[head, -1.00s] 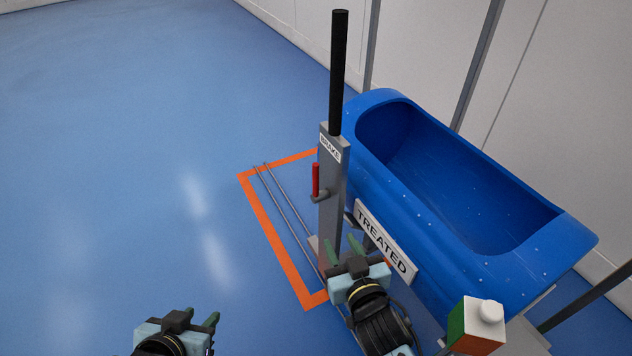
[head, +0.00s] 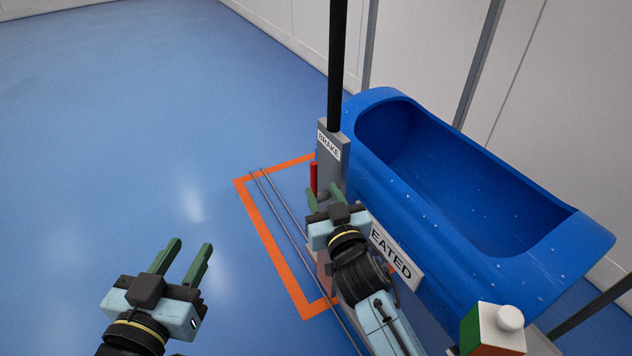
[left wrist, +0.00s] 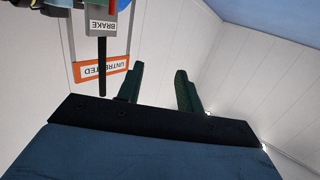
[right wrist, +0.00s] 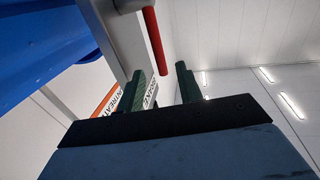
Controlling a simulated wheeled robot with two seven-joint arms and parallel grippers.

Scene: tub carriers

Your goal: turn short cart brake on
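The cart carries a blue tub (head: 480,225) with a partly covered TREATED sign (head: 397,257). Its grey post (head: 336,172) has a BRAKE label (head: 329,145) and a black pole (head: 337,60) on top. A red brake lever (head: 314,178) stands upright beside the post; its lower end is hidden by my right gripper (head: 325,192). That gripper is open and empty, just below the lever. In the right wrist view the red lever (right wrist: 154,40) shows beyond the fingertips, apart from them. My left gripper (head: 191,245) is open and empty over the floor at lower left.
An orange floor outline (head: 270,240) and thin rails (head: 285,215) lie by the cart. An orange-framed UNTREATED sign (left wrist: 100,70) shows in the left wrist view. A green-and-white block (head: 492,330) is at lower right. The blue floor at left is clear.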

